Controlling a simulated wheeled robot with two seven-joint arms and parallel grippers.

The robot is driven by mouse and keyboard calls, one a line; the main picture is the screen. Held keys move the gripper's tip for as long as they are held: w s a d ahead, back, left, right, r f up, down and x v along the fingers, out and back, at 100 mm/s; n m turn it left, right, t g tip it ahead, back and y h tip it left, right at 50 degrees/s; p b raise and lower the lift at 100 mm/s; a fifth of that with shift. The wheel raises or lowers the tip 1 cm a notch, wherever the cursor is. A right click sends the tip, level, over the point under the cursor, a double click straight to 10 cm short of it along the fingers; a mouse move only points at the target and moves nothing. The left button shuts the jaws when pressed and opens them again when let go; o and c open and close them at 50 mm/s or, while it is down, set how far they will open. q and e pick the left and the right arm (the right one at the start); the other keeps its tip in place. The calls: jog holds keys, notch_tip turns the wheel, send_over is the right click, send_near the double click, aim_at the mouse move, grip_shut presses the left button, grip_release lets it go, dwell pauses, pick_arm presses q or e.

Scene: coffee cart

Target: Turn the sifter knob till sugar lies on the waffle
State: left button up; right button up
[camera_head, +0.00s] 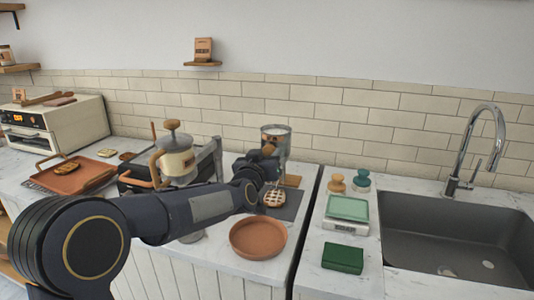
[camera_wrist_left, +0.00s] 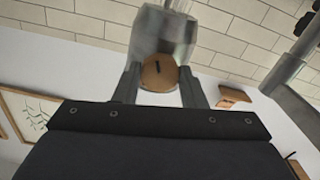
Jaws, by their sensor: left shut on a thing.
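The waffle (camera_head: 274,198) lies on a dark mat (camera_head: 291,206) below the sifter. Pale tones show on it, but I cannot tell whether they are sugar. My right gripper is out of view.
A terracotta plate (camera_head: 258,238) sits in front of the mat. A green-topped scale (camera_head: 347,212), a green box (camera_head: 342,258) and the sink (camera_head: 450,235) are right, past a gap between counters.

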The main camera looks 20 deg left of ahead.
pick_arm(q)
jog(key=shift+f+m, duration=0.15)
jog(key=shift+m, duration=0.95)
jog(key=o, duration=1)
jog(key=s, duration=0.8)
jog(key=shift+a, duration=0.15)
